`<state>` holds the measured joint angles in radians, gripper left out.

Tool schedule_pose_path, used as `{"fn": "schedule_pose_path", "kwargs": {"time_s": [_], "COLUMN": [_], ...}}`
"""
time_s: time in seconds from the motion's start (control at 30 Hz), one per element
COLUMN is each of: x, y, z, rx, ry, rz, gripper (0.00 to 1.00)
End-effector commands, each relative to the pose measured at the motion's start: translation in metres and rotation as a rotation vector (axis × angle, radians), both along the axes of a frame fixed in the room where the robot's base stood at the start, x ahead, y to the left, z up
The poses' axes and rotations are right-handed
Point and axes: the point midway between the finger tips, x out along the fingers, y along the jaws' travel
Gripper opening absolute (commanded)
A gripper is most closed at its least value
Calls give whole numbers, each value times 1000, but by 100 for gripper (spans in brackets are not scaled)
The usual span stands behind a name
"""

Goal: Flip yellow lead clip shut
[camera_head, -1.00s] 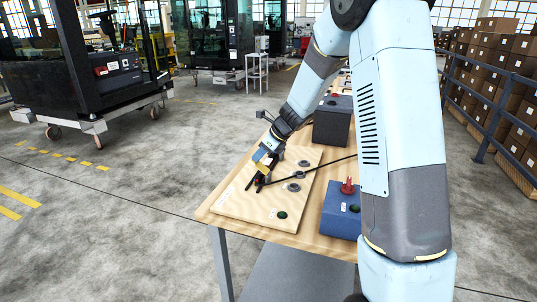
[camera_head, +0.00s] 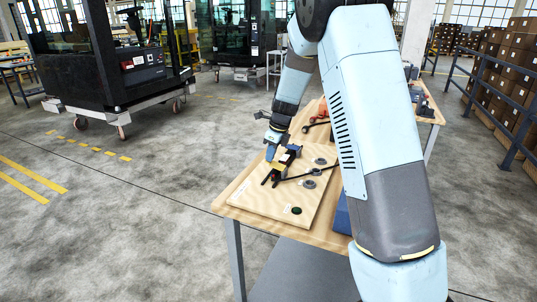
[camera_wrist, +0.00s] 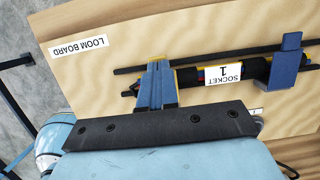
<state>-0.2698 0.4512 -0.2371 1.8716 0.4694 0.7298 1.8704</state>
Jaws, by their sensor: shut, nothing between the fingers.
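Yellow parts, apparently of the yellow lead clip (camera_head: 277,167), show beside my gripper on the loom board (camera_head: 257,200). In the wrist view, thin yellow edges (camera_wrist: 186,71) show at my fingertips, around a black lead with a "SOCKET 1" label (camera_wrist: 223,75). Whether the clip is open or shut cannot be told. My gripper (camera_head: 271,153) is shut and empty, its blue fingers (camera_wrist: 156,86) pointing down at the left end of the labelled lead. The fingers hide part of the clip. Touching or just above it cannot be told.
A blue bracket (camera_wrist: 287,58) stands at the lead's right. Dark rings (camera_head: 308,183) and a black rod lie on the board. A blue box (camera_head: 342,216) is mostly hidden by my arm. A second table (camera_head: 432,112) stands behind. Open floor lies left.

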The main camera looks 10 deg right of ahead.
Motion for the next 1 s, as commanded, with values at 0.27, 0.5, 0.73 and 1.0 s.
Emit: {"fn": "schedule_pose_path", "kwargs": {"time_s": [0.27, 0.5, 0.73, 1.0], "x": [-5, -6, -6, -8], "y": [-9, -11, -12, -22], "z": [-3, -4, 0, 39], "rx": [1, 1, 1, 1], "ry": [0, 0, -2, -4], "rz": [-1, -1, -1, -6], "gripper": [0, 0, 0, 0]}}
